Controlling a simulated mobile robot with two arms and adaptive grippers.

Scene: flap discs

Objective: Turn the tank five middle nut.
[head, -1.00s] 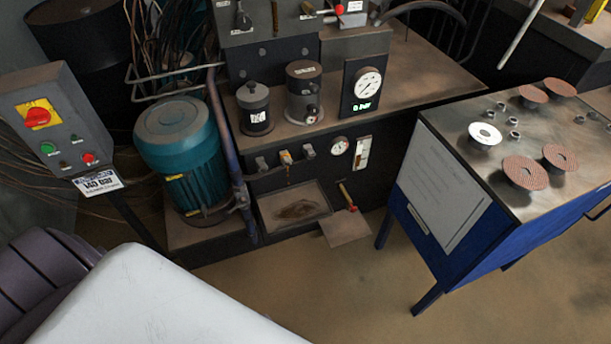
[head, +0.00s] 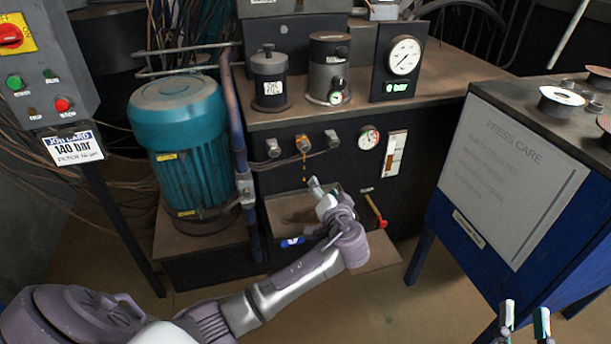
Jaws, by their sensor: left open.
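Three nuts stand in a row on the dark front of the tank (head: 350,170). The middle nut (head: 303,143) is orange-brown, with orange drops below it. The left nut (head: 272,147) and right nut (head: 332,138) are grey. My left gripper (head: 316,186) is open, its tip pointing up, below and slightly right of the middle nut in the picture and apart from it. Its jaws are small and partly hidden by its wrist. My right gripper (head: 524,308) is open and empty at the bottom right, in front of the blue cabinet. No number five is readable on the tank.
A drip tray (head: 275,212) and red-handled valve (head: 376,212) lie low around my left wrist. A teal motor (head: 180,150) and upright pipe (head: 238,150) stand left. A blue cabinet (head: 465,220) with discs on top stands right.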

